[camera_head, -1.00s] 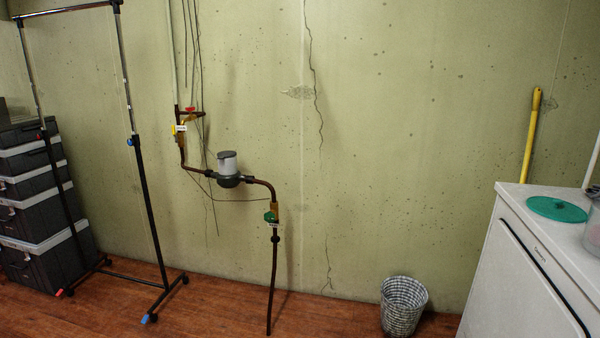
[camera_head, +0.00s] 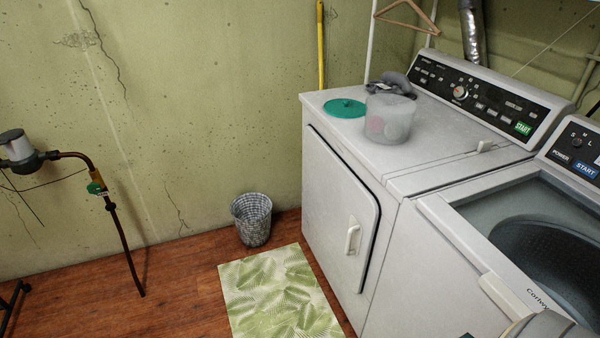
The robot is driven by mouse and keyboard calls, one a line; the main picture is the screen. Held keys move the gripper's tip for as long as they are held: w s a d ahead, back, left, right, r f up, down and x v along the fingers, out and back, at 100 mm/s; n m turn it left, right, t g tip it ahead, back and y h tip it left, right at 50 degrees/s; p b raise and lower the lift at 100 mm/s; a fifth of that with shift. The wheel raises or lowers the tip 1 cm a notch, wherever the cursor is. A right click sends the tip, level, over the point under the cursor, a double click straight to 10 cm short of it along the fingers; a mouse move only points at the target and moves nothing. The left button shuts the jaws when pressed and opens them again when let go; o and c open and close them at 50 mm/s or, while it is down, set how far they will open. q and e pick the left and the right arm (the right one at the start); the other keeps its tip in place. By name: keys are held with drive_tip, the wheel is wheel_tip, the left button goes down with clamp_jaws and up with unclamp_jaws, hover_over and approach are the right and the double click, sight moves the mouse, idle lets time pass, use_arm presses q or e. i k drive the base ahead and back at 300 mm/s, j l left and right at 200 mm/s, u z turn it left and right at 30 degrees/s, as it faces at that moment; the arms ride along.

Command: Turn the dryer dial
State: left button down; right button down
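The dryer (camera_head: 335,195) is the white machine with a front door and a pale door handle, in the middle right of the head view. Its dial (camera_head: 460,92) is a small round light knob with a red mark. It sits on the black control panel (camera_head: 485,95) at the back of the dryer top, left of a green START label. The dial's exact setting is too small to read. Neither of my grippers can be made out in this view.
A leaf-patterned mat (camera_head: 280,292) and a basket (camera_head: 252,220) are on the floor in front and left.

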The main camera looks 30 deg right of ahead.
sight(460, 92)
drive_tip(key=z, duration=1.15)
